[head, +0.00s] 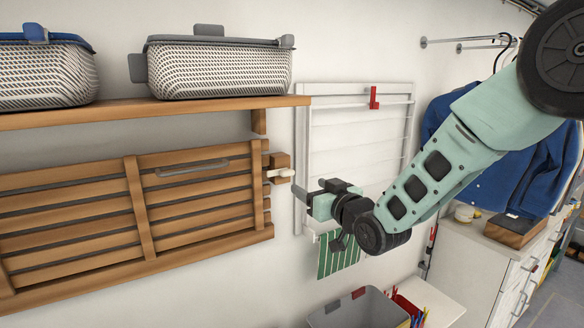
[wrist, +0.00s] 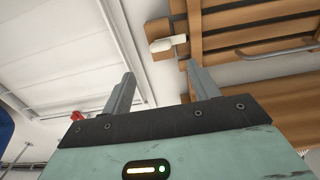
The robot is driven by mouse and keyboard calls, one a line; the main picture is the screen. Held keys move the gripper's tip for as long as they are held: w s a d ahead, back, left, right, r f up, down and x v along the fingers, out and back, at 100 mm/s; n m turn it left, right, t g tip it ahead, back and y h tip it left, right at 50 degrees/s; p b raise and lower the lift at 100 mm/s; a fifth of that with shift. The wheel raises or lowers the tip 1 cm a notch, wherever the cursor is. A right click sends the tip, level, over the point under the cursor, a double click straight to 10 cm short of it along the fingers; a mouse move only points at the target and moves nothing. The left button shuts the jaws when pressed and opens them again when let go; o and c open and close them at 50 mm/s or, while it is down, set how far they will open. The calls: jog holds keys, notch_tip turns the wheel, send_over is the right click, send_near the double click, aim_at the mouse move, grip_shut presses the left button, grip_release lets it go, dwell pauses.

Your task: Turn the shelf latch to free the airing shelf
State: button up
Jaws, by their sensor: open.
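The airing shelf (head: 143,205) is a slatted wooden panel lying flat against the wall at the left of the head view, with a grey bar handle (head: 193,168). The shelf latch (head: 281,173), a pale tab on a wooden block, sticks out to the right at the panel's upper right edge. In the wrist view the latch (wrist: 168,43) lies sideways above the gap between my fingers. My gripper (head: 297,192) is open and empty, just right of and below the latch in the head view. Its fingers in the wrist view (wrist: 159,76) appear apart from the latch.
A wooden wall shelf (head: 200,107) above bears a grey basket (head: 220,70) and a blue-rimmed basket (head: 45,75). A white wall rack (head: 355,145) with a red latch (head: 374,98) is behind my arm. A striped green cloth (head: 337,257) hangs below; a grey bin (head: 358,310) stands lower.

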aim_at(289, 175)
jog(key=p+x, duration=0.4)
jog(key=x, duration=0.4)
jog(key=shift+w+a+r, duration=0.1)
jog(key=shift+w+a, duration=0.15)
jog(key=shift+a, duration=0.05)
jog(key=shift+w+a, duration=0.3)
jog(key=shift+w, duration=0.1)
jog(key=c, duration=1)
